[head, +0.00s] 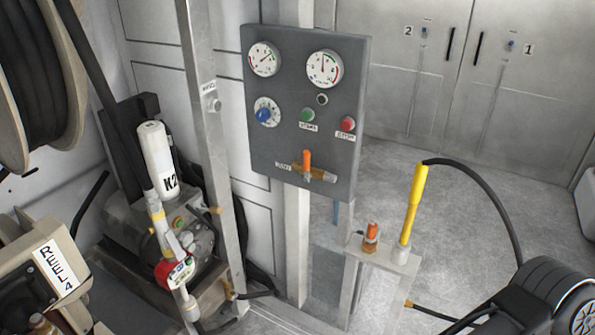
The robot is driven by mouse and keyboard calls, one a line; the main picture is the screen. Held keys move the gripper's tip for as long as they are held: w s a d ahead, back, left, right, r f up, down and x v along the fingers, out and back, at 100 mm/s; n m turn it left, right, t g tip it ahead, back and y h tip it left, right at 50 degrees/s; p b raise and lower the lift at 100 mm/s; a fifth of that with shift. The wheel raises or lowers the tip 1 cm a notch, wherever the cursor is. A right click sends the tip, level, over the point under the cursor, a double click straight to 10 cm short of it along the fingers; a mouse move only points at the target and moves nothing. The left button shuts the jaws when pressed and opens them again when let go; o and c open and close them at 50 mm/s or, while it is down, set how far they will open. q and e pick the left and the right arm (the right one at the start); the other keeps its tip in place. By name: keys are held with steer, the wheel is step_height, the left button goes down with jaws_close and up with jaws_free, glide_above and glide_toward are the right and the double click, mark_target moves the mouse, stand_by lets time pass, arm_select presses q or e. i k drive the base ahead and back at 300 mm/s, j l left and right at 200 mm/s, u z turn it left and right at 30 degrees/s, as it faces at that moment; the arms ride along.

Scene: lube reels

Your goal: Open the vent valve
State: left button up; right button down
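No label that I can read names the vent valve. A grey gauge panel (256,150) in the middle carries a valve with an upright orange handle (307,160) on a horizontal brass body; its small label at left is too small to read surely. A second small orange-topped fitting (371,232) stands on a metal stand, left of a yellow-handled tool. A red and white round fitting (178,272) sits on the pipework at left.
Two gauges, a blue knob (266,112), a green button (307,115) and a red button (347,124) are on the panel. A grey post (212,150) stands left of it. Reels and a pump crowd the left. Cabinet doors (400,80) stand behind.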

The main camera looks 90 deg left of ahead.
mark_target(306, 154)
steer(key=u, duration=2.9)
